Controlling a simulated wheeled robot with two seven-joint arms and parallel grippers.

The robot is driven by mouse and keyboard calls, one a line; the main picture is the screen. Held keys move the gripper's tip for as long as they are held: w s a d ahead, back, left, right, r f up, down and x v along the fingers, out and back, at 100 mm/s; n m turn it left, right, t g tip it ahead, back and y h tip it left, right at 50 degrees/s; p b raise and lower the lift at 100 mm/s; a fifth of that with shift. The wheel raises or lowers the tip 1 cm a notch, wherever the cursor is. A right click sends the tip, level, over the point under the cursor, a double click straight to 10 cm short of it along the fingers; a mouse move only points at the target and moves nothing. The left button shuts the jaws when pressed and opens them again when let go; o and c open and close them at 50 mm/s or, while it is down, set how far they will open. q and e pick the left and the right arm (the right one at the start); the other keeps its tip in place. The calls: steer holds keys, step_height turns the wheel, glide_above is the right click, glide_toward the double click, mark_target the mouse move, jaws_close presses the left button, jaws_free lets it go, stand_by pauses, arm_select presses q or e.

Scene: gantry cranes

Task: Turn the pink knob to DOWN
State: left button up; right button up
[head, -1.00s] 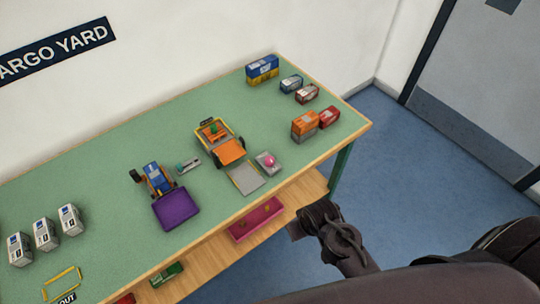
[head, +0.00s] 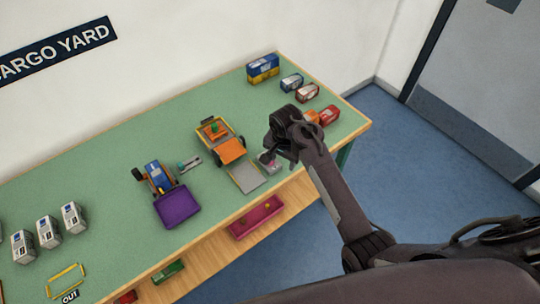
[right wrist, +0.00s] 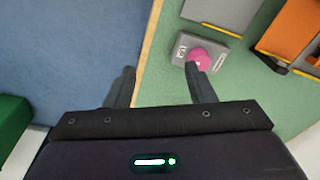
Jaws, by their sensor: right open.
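The pink knob (right wrist: 201,58) sits on a small grey control box (right wrist: 182,48) on the green table. In the head view the box (head: 274,167) is partly covered by my right gripper (head: 268,155), and little of the knob shows. In the right wrist view my right gripper (right wrist: 160,88) is open and empty. Its right finger tip is close to the knob, which lies above and beside that finger, not between the two fingers. I cannot tell whether they touch. A label on the box is too small to read surely. My left gripper is not in view.
A grey pad (head: 246,177) and an orange gantry crane (head: 228,150) stand left of the box. Another crane with a blue load (head: 158,176) stands by a purple block (head: 177,207). Several containers stand at the table's far right end. A shelf (head: 210,258) runs below.

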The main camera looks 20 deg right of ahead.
steer(key=w+m, duration=0.1)
steer(key=w, duration=0.1)
steer(key=w+a+m, duration=0.1)
steer(key=w, duration=0.1)
steer(key=w+r+m, duration=0.1)
steer(key=w, duration=0.1)
steer(key=shift+a+g, duration=0.35)
steer(key=shift+g, duration=0.05)
steer(key=shift+w+a+r+m, duration=0.1)
steer(key=shift+w+a+m, duration=0.15)
steer(key=shift+m, duration=0.25)
step_height(320, 180, down, 8)
steer(key=shift+d+r+b, duration=0.1)
steer(key=shift+r+b, duration=0.15)
steer(key=shift+b, duration=0.1)
steer(key=c, duration=1)
